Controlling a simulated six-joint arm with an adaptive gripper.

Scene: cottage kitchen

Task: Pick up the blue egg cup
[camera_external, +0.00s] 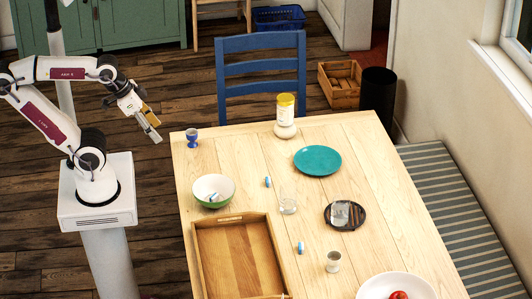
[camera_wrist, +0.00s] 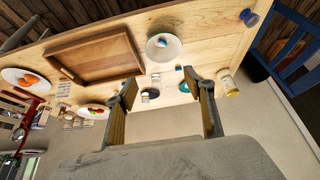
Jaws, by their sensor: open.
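The blue egg cup (camera_external: 192,138) stands upright at the far left corner of the wooden table (camera_external: 240,150) in the external view. It also shows at the upper right of the wrist view (camera_wrist: 249,18), near the table edge. My gripper (camera_external: 154,131) is in the air just left of the table, a little to the left of the egg cup and apart from it. In the wrist view my gripper (camera_wrist: 160,84) has its two fingers spread wide with nothing between them held.
Bare table surrounds the egg cup.

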